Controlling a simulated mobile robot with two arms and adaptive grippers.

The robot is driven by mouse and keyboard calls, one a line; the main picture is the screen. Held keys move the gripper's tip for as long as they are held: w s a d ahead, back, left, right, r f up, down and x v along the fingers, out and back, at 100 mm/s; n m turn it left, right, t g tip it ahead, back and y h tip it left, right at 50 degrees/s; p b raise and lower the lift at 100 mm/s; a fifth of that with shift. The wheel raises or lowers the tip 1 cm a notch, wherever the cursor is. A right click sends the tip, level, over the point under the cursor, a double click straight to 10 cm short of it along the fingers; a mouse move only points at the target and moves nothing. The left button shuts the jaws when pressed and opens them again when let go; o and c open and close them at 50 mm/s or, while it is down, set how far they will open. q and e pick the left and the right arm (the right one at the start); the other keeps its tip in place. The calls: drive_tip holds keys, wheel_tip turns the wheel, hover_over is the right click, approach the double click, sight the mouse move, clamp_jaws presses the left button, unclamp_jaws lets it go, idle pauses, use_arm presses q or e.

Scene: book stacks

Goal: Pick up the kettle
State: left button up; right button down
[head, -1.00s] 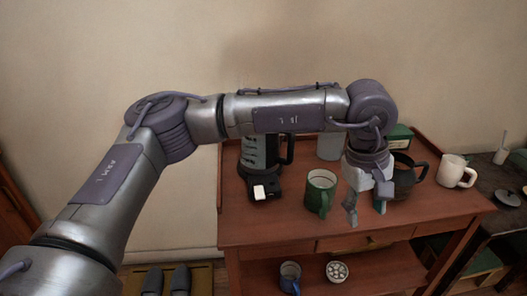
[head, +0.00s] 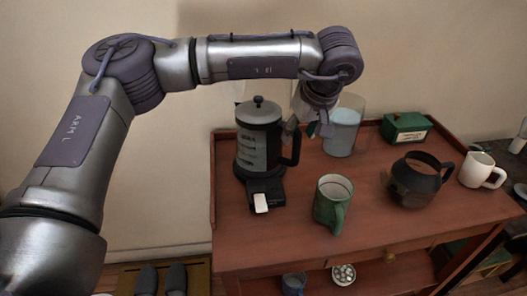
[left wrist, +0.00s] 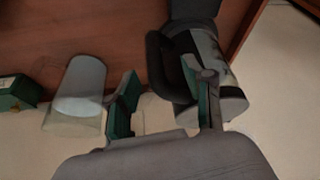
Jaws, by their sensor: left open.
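The kettle (head: 259,148) stands upright on its black base (head: 267,190) at the left back of the wooden cabinet top. In the left wrist view, the open fingers (left wrist: 165,103) face the black handle (left wrist: 157,65), with the right finger overlapping the kettle body. I cannot tell whether the fingers touch it. My right gripper is not in view.
A glass jar (head: 342,132) stands close right of my left gripper. A green mug (head: 331,203) is in front. A dark pot (head: 414,181), a white mug (head: 480,170) and a green box (head: 405,128) stand to the right. The front left of the cabinet top (head: 250,235) is clear.

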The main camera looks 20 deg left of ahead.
sight(296, 150)
use_arm(q)
drive_tip(key=shift+x, duration=1.05)
drive_tip(key=shift+d+b+x, duration=0.1)
drive_tip(key=shift+d+x, duration=0.05)
drive_tip(key=shift+x, duration=0.75)
drive_tip(key=shift+d+b+x, duration=0.15)
drive_tip(key=shift+x, duration=0.75)
drive_tip(key=shift+d+b+x, duration=0.1)
drive_tip(key=shift+d+x, duration=0.1)
drive_tip(key=shift+x, duration=0.7)
drive_tip(key=shift+f, duration=0.15)
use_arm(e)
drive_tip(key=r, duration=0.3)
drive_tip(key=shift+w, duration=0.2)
use_arm(q)
drive_tip(key=shift+c, duration=0.4)
clamp_jaws()
drive_tip(key=shift+w, duration=0.15)
